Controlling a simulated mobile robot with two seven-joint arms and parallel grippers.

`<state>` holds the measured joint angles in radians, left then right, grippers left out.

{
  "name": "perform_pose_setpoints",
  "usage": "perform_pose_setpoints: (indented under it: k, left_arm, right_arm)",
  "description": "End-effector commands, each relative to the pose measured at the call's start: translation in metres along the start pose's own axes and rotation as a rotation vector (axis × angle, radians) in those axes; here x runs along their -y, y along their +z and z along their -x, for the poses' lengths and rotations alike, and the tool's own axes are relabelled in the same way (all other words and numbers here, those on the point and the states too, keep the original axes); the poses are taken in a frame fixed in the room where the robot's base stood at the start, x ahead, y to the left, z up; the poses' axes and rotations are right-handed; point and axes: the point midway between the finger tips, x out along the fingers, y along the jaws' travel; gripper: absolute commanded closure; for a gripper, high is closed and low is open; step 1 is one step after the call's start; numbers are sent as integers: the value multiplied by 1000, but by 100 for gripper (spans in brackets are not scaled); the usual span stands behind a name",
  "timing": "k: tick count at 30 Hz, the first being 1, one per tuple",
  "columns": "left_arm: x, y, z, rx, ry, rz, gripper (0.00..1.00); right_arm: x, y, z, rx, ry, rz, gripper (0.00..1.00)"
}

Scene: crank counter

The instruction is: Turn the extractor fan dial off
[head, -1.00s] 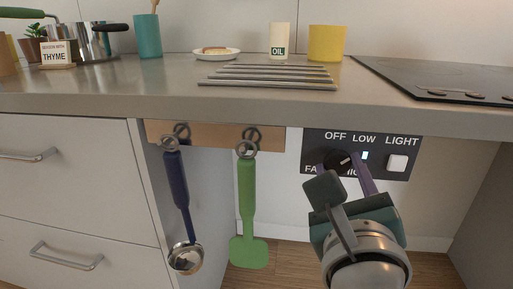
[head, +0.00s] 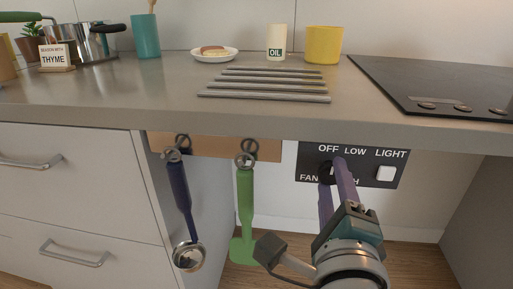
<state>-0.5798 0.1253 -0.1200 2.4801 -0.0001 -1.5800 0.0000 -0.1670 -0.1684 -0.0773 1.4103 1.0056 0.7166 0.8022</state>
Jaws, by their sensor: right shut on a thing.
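The black control panel (head: 398,174) is set under the counter's front edge, with the labels OFF, LOW, FAN and LIGHT and a partly covered one. The dark round fan dial (head: 325,171) sits below OFF and is mostly hidden by my fingers, so its pointer cannot be read. My right gripper (head: 333,172) reaches up from below with its purple fingers shut on the dial. The small indicator by LOW does not show clearly now. My left gripper is not in view.
A white light switch (head: 386,174) sits right of the dial. A blue ladle (head: 180,195) and a green spatula (head: 245,200) hang from a wooden rail (head: 210,147) to the left. The counter's front edge (head: 250,122) overhangs the panel.

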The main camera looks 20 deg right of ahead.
Motion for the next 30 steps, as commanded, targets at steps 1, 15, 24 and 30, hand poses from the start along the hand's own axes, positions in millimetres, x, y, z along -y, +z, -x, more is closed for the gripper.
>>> perform_pose_setpoints:
  k: [1,15,24,30]
  left_arm:
    - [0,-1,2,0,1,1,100]
    - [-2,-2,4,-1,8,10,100]
    - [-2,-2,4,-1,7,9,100]
    - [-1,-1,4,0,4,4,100]
  right_arm:
    - [1,0,0,0,0,15,100]
    - [0,0,0,0,-1,71,100]
    - [0,0,0,0,-1,70,42]
    - [0,0,0,0,-1,69,25]
